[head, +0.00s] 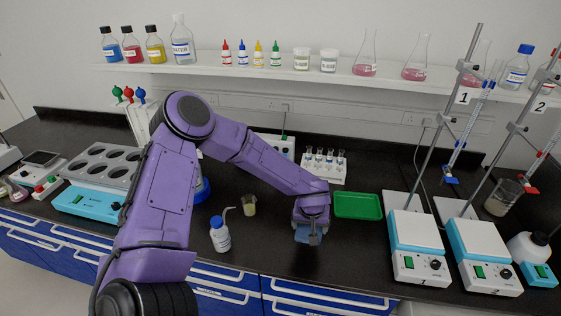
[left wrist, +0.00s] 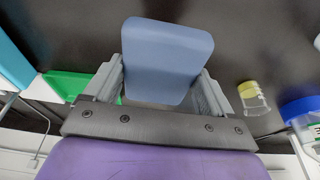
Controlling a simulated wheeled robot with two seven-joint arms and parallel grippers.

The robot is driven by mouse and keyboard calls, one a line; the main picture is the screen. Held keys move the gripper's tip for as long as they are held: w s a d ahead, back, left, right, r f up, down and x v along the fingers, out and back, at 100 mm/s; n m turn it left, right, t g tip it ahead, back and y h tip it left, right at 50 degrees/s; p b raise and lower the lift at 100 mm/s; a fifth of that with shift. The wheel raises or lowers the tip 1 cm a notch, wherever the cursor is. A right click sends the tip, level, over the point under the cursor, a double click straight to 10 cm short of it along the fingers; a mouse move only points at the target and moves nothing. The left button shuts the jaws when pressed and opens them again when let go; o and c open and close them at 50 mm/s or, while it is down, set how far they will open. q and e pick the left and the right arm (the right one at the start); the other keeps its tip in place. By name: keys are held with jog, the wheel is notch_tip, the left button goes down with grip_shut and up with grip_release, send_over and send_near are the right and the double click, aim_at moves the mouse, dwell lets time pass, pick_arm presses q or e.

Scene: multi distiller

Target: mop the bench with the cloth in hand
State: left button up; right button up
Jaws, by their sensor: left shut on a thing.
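The cloth is a blue-grey rounded pad (left wrist: 167,55), held between the two fingers of my left gripper (left wrist: 160,95) in the left wrist view. In the head view the left gripper (head: 309,226) points down near the front edge of the black bench (head: 350,240), and only a small part of the blue cloth (head: 313,239) shows below it. I cannot tell whether the cloth touches the bench top. My right gripper is in neither view.
A green tray (head: 358,206) lies just right of the gripper. A tube rack (head: 324,168) is behind. Hotplate stirrers (head: 416,246) with stands are on the right.

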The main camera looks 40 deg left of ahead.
pick_arm(q)
jog(key=shift+r, duration=4)
